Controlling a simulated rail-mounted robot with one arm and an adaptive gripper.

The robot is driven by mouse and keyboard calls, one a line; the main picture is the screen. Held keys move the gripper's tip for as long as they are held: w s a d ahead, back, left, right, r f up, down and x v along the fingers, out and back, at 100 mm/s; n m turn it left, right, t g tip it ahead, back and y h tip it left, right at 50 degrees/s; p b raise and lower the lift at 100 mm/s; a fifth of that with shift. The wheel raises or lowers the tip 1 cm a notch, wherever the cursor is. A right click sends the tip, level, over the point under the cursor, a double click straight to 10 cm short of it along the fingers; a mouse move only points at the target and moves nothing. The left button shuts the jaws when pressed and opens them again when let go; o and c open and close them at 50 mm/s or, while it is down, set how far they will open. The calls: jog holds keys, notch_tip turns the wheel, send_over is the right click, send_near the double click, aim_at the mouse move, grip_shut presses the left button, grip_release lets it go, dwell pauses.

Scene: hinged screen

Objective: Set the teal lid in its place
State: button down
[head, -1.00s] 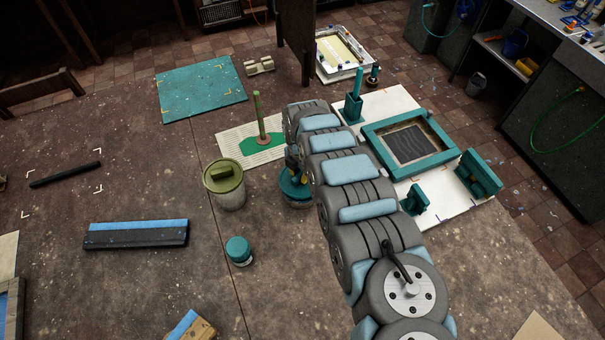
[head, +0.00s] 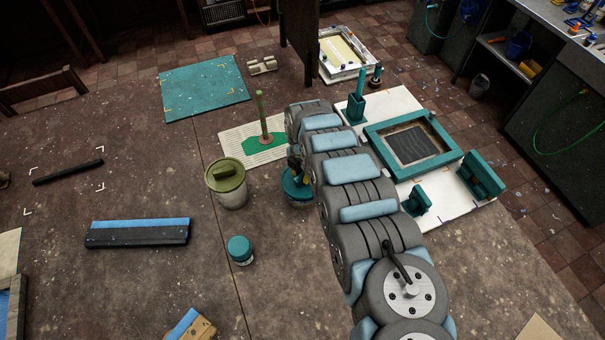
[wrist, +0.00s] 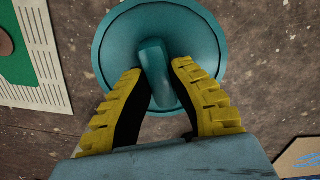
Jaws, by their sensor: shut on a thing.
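The teal lid (wrist: 190,30) is round with a raised bar handle, and it fills the top middle of the wrist view. My gripper (wrist: 158,70) has its yellow-padded fingers on either side of the handle and is shut on it.
A small teal-capped jar (head: 240,250) is nearer. A white board (head: 440,215) with a teal frame (head: 375,142) lies right.

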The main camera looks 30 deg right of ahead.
aim_at(302, 174)
jog(key=shift+f, duration=0.2)
jog(key=shift+f+b, duration=0.8)
jog(key=shift+f, duration=0.15)
jog(key=c, duration=0.6)
grip_release()
jog(key=shift+r, duration=0.1)
jog(key=shift+r+p, duration=3.1)
jog(key=shift+r, duration=0.9)
jog(key=shift+f, duration=0.1)
